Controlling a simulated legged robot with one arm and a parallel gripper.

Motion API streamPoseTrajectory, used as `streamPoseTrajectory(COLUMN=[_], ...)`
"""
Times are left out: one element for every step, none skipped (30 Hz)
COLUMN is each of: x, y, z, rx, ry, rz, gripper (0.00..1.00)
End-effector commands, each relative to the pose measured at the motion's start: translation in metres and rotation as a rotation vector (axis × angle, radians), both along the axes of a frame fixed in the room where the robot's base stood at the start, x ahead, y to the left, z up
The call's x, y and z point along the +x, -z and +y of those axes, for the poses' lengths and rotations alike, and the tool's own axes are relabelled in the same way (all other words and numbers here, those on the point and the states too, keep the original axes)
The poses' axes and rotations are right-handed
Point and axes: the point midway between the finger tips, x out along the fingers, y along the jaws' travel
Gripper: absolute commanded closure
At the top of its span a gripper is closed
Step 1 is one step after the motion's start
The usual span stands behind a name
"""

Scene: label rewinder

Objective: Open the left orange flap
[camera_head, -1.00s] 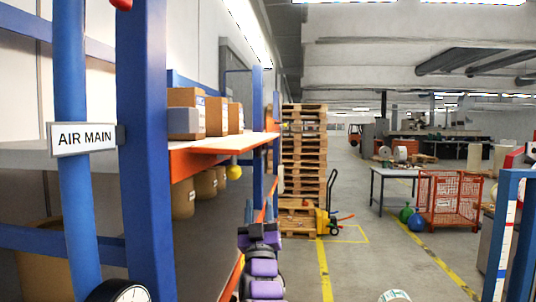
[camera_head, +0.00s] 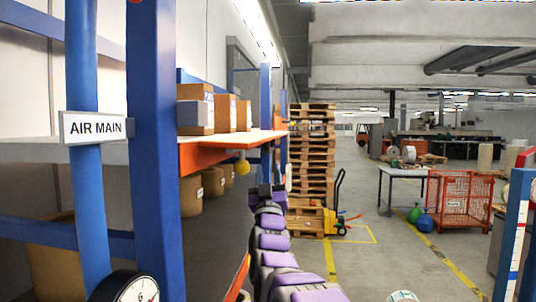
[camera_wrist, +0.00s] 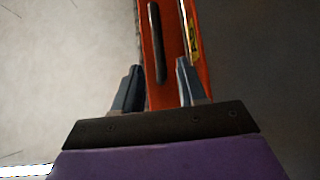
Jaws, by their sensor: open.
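No part is clearly identifiable as the left orange flap. My gripper (camera_head: 266,187) is in front of and below the far end of this edge, at the end of my purple arm. In the wrist view, my gripper (camera_wrist: 156,66) is open, its two fingers apart. An orange strip with a dark slot (camera_wrist: 170,40) shows beyond and between the fingers. I cannot tell whether they touch it.
A blue upright (camera_head: 153,150) and a blue pipe with an AIR MAIN sign (camera_head: 92,127) stand close at the left. Cardboard boxes (camera_head: 223,112) sit on the shelf. Stacked pallets (camera_head: 311,150) and a yellow pallet jack (camera_head: 334,222) stand ahead. The aisle floor (camera_head: 385,265) is largely clear.

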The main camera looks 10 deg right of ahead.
Motion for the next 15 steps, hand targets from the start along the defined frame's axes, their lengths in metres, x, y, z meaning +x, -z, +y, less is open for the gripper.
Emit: streamPoseTrajectory(x=[0.005,0.007,0.009,0.011,0.012,0.015,0.016,0.018,0.021,0.023,0.025,0.027,0.029,0.031,0.033], y=[-0.002,-0.004,-0.007,-0.010,-0.012,-0.014,-0.016,-0.019,-0.021,-0.022,-0.024,-0.025,-0.027,-0.029,-0.031], z=[0.000,-0.001,-0.001,-0.002,-0.002,-0.002,-0.003,-0.003,-0.003,-0.003,-0.004,-0.004,-0.004,-0.004,-0.005], rx=[0.000,0.000,0.001,0.001,0.001,0.000,0.000,0.000,0.001,0.001,0.000,0.000,0.001,0.001,0.000], ry=[0.000,-0.001,0.000,0.000,0.000,-0.001,-0.001,-0.001,0.000,0.000,-0.001,-0.001,-0.001,-0.001,-0.001], rz=[0.002,0.001,-0.001,-0.002,-0.002,-0.001,-0.001,-0.002,-0.002,-0.002,-0.001,-0.001,0.000,0.000,0.000], gripper=[0.59,0.59,0.59,0.59,0.59,0.59,0.59,0.59,0.59,0.59,0.59,0.59,0.59,0.59,0.59])
